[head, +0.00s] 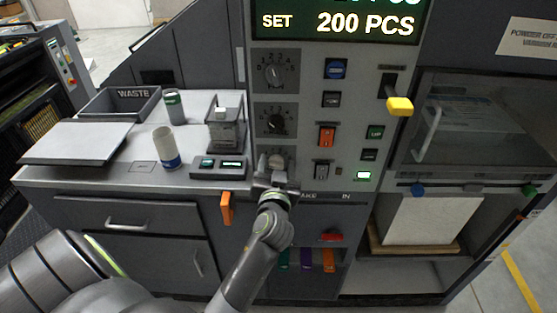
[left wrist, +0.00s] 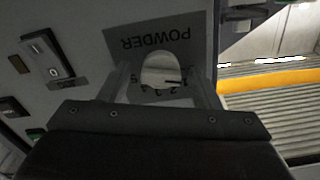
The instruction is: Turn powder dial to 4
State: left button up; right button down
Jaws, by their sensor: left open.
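The powder dial (head: 277,161) is the lowest of three dials stacked on the grey panel, partly hidden by my left gripper (head: 274,174). In the left wrist view, its pale round knob (left wrist: 160,70) sits under an upside-down POWDER label (left wrist: 150,38). A dark mark shows at the knob's lower right. Small numerals show below it, too unclear to tell which one it points to. My left gripper (left wrist: 162,85) is open, with one finger on each side of the knob; contact cannot be told. My right gripper is not in view.
Two more dials (head: 276,72) (head: 276,122) sit above, with several switches (head: 327,135) to the right. A yellow-handled lever (head: 399,106) sticks out further right. A cup (head: 165,148), a waste bin (head: 121,102) and a small device (head: 219,167) stand on the left counter.

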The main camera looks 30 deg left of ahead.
pick_arm(q)
jog(key=shift+s+d+r, duration=0.15)
jog(key=shift+s+r, duration=0.05)
jog(key=shift+s, duration=0.05)
jog(key=shift+c, duration=1.6)
jog(key=c, duration=0.7)
jog(key=shift+o, duration=0.2)
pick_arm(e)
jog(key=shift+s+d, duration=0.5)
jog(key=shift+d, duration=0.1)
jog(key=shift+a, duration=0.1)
